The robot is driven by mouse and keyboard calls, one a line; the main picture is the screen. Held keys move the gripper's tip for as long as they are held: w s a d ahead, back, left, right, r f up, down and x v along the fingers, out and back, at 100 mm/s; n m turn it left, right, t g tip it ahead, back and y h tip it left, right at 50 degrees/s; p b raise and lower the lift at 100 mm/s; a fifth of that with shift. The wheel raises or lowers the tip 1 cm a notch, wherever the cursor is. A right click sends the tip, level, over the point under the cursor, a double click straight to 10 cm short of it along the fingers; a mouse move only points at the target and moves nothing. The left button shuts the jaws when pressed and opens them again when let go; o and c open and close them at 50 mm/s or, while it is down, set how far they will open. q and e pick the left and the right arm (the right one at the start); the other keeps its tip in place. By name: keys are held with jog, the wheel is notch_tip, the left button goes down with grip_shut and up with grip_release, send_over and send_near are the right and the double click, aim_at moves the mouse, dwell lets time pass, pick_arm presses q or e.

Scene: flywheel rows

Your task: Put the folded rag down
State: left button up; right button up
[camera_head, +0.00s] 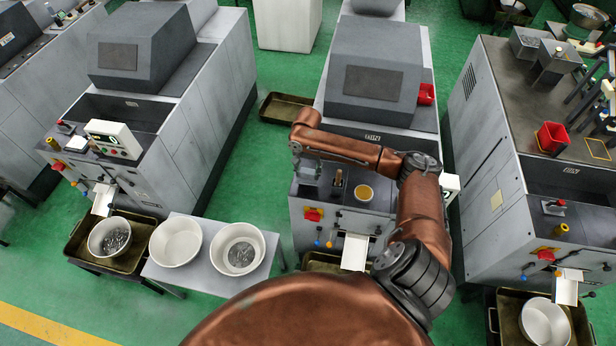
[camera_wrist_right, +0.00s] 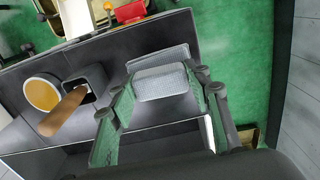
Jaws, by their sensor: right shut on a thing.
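The folded rag (camera_wrist_right: 162,84) is a pale grey, fine-textured pad in the right wrist view. My right gripper (camera_wrist_right: 164,76) is shut on it, with a finger on either side. In the head view my right gripper (camera_head: 308,172) points down over the left end of the dark front shelf of the middle machine (camera_head: 371,75). The rag is hard to make out there. I cannot tell whether the rag touches the shelf. My left gripper is not in view.
Beside the rag on the shelf are a square dark holder with a brown wooden handle (camera_wrist_right: 66,108) and a round amber-topped tin (camera_wrist_right: 42,94). A red bin (camera_head: 426,94) sits on the machine's right side. White buckets (camera_head: 175,242) stand on a table at lower left.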

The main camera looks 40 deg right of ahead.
aim_at(308, 176)
jog(key=shift+w+d+f, duration=0.15)
jog(key=shift+f, duration=0.15)
notch_tip(308, 176, down, 2)
jog(key=shift+f, duration=0.55)
jog(key=o, duration=1)
jog(key=shift+f, duration=0.1)
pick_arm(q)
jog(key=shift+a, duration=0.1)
pick_arm(e)
jog(key=shift+o, duration=0.2)
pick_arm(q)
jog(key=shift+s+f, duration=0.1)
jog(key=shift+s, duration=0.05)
